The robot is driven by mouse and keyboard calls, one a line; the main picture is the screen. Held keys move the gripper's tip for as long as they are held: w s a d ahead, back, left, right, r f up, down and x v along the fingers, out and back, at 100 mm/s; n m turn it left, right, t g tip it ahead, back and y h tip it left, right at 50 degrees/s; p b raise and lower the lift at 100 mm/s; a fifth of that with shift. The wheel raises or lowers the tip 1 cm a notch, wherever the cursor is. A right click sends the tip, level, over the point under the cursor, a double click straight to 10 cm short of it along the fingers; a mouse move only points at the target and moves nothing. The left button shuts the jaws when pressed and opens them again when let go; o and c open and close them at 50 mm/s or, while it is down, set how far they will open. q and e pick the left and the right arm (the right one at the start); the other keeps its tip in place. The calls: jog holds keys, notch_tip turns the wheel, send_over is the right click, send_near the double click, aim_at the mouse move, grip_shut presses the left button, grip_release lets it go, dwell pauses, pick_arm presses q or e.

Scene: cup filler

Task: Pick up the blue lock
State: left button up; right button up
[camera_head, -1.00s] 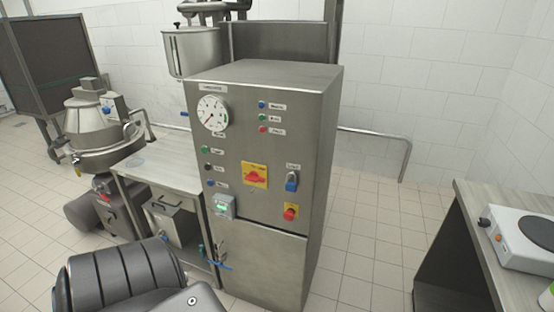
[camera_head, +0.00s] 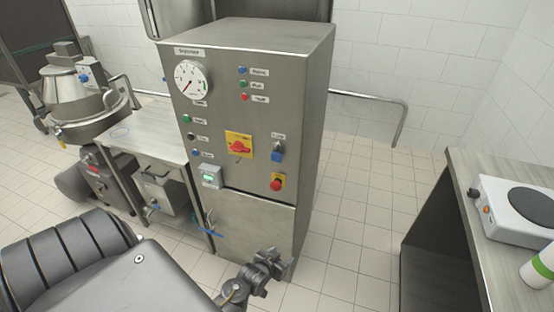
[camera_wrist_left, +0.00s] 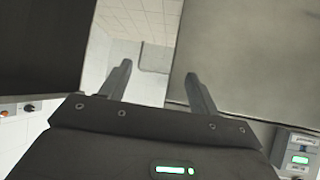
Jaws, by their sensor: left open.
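The blue lock (camera_head: 277,154) hangs on the upper right of the front of the steel control cabinet (camera_head: 250,235), right of the red and yellow rotary switch. My left gripper (camera_head: 278,266) is low in front of the cabinet's lower door, well below the lock and apart from it. In the left wrist view its two fingers (camera_wrist_left: 157,85) are spread and empty. The lock does not show in the left wrist view. My right gripper is not in view.
A red emergency button (camera_head: 277,183) sits just below the lock. A steel table (camera_head: 150,130) and a round machine (camera_head: 80,95) stand to the left. A counter (camera_head: 480,240) with a white hot plate (camera_head: 515,225) stands to the right. Tiled floor lies open between cabinet and counter.

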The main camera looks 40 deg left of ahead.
pick_arm(q)
jog(key=w+a+r+n+t+y, duration=0.1)
jog(key=w+a+r+t, duration=0.15)
jog(key=r, duration=0.65)
jog(key=w+a+r+t+y, duration=0.15)
jog(key=a+r, duration=0.25)
jog(key=r, duration=0.5)
jog(key=n+t+y, duration=0.1)
jog(key=t+y, duration=0.1)
send_near(276, 155)
jog(key=p+x, duration=0.2)
jog(key=x, duration=0.2)
jog(key=shift+a+f, duration=0.15)
jog(key=shift+w, duration=0.2)
jog(key=p+x, duration=0.2)
jog(key=x, duration=0.2)
jog(key=shift+w, duration=0.2)
jog(key=shift+w+a, duration=0.1)
jog(key=shift+w, duration=0.15)
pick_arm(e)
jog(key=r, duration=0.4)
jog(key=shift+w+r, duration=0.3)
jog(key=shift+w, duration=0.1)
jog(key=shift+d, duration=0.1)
